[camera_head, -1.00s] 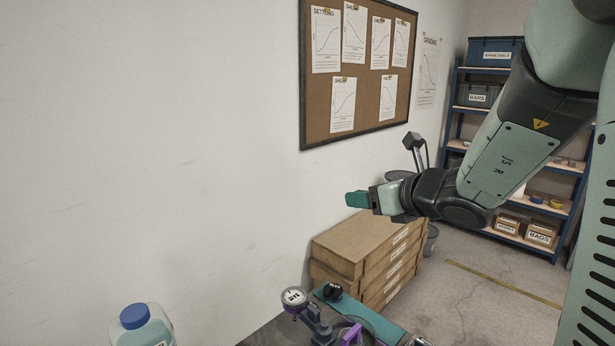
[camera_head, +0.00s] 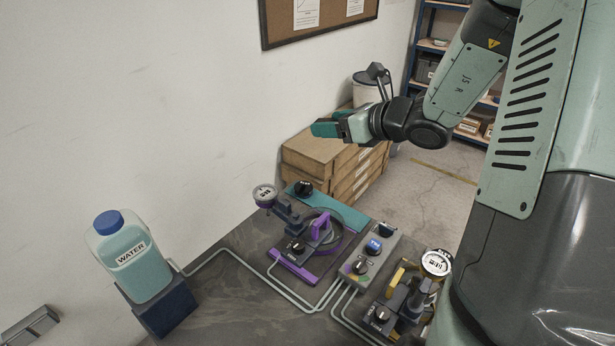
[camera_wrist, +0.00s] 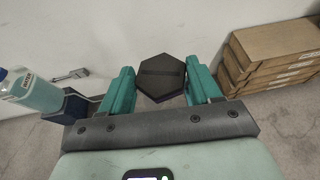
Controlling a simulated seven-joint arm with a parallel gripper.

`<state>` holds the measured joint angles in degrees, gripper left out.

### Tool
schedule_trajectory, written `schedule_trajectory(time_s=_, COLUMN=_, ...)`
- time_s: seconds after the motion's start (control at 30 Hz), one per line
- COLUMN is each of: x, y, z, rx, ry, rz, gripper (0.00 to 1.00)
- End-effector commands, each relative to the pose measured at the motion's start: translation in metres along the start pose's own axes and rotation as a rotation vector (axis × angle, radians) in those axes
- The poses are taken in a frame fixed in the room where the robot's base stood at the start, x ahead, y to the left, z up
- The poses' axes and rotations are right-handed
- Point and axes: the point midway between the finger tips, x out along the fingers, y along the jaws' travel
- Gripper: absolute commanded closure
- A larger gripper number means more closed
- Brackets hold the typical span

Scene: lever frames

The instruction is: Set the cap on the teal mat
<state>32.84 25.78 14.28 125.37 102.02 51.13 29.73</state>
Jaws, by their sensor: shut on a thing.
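The cap (camera_wrist: 161,76) is a dark, six-sided piece with a groove across its top, in the wrist view. It sits between the two teal fingers of my gripper (camera_wrist: 162,88), which is shut on it. In the head view my gripper (camera_head: 326,128) is raised beside the wall, beyond the bench and in front of the stacked boxes; the cap is not clearly visible there. The teal mat (camera_head: 345,212) is a flat strip along the bench's far edge, below my gripper and apart from it. A black knob-like piece (camera_head: 303,188) is at its left end.
A purple clamp-like fixture (camera_head: 320,228) and gauge (camera_head: 264,195) stand close to the mat's near side. A grey control box (camera_head: 375,252), a yellow fixture (camera_head: 397,275) and a second gauge (camera_head: 436,263) are to the right. A water bottle (camera_head: 132,258) stands left. Stacked boxes (camera_head: 318,155) are behind.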

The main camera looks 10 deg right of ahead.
Motion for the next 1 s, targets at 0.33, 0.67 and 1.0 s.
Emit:
schedule_trajectory(time_s=0.33, x=0.024, y=0.015, z=-0.086, rx=-0.079, ry=-0.001, rz=0.195, gripper=0.80)
schedule_trajectory(time_s=0.67, x=0.025, y=0.019, z=-0.095, rx=-0.091, ry=0.000, rz=0.215, gripper=0.80)
schedule_trajectory(time_s=1.0, x=0.042, y=0.019, z=-0.135, rx=-0.083, ry=0.001, rz=0.216, gripper=0.80)
